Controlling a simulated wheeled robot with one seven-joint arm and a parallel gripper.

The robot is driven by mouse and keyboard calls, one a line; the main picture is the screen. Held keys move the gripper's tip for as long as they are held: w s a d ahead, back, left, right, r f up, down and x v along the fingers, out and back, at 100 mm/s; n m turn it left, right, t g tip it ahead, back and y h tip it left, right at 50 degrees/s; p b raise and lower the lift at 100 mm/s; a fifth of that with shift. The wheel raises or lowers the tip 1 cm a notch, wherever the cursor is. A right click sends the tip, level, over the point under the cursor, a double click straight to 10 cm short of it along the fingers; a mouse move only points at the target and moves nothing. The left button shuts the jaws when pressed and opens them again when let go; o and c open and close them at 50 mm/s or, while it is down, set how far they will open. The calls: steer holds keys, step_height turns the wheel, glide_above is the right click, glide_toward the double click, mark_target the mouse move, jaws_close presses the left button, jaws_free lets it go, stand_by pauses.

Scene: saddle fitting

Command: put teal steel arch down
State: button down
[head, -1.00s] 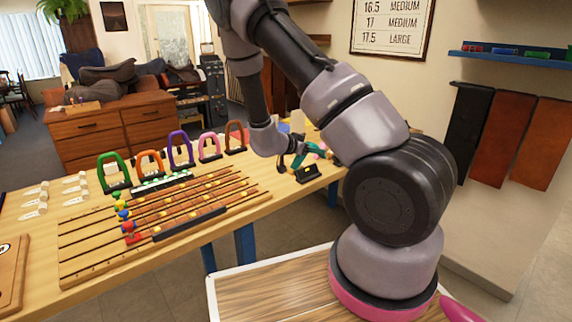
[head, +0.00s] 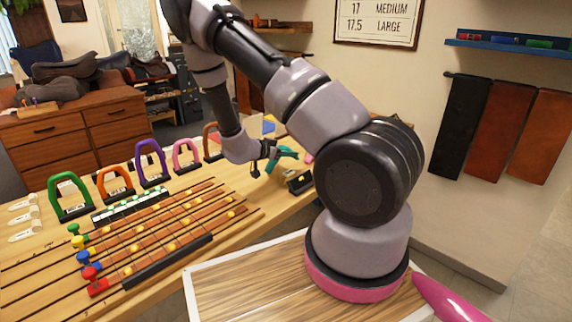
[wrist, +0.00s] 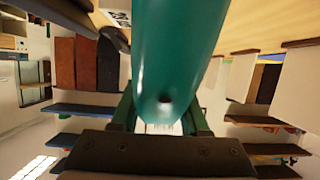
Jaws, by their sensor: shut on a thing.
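The teal steel arch (head: 284,158) is in my gripper (head: 262,168), near the far right end of the workbench in the head view. My gripper is shut on it. In the wrist view the teal arch (wrist: 178,60) fills the upper middle, between the two fingers (wrist: 160,122). Its smooth surface shows a small dark hole near the lower end. In the head view it is small and partly hidden by my wrist, so I cannot tell whether it touches anything below.
A small black stand (head: 299,182) is on the bench right of my gripper. Green (head: 70,196), orange (head: 115,182), purple (head: 152,163), pink (head: 186,156) and brown (head: 212,142) arches stand in a row to the left. A slotted board (head: 170,235) with coloured knobs lies in front.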

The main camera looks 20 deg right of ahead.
steer(key=shift+f, duration=2.05)
steer(key=shift+f, duration=0.15)
steer(key=shift+c, duration=2)
jaws_free()
